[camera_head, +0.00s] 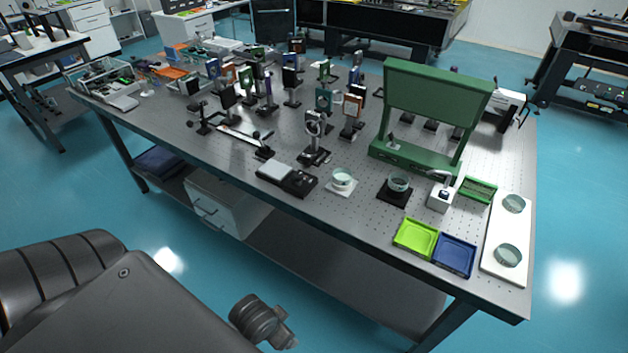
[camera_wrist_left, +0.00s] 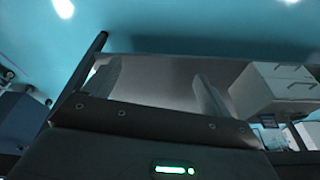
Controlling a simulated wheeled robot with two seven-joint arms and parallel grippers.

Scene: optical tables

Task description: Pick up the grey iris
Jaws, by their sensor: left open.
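The grey iris (camera_head: 313,123) appears to be the ring-shaped mount standing upright on a dark post and base near the front middle of the optical table (camera_head: 365,196). Nothing holds it, and its ring faces the front of the table. My left gripper (camera_wrist_left: 158,70) shows in the left wrist view with its two fingers apart and nothing between them. It is away from the iris, which is not seen in that view. In the head view the left gripper's fingers cannot be made out. My right gripper is not in view.
A black and white device (camera_head: 287,179) lies front-left of the iris. Several mounted optics stand close behind it. A green frame (camera_head: 436,92) rises to the right. Green (camera_head: 415,238) and blue (camera_head: 454,255) trays sit at the front right. White drawers (camera_head: 213,205) hang under the table.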

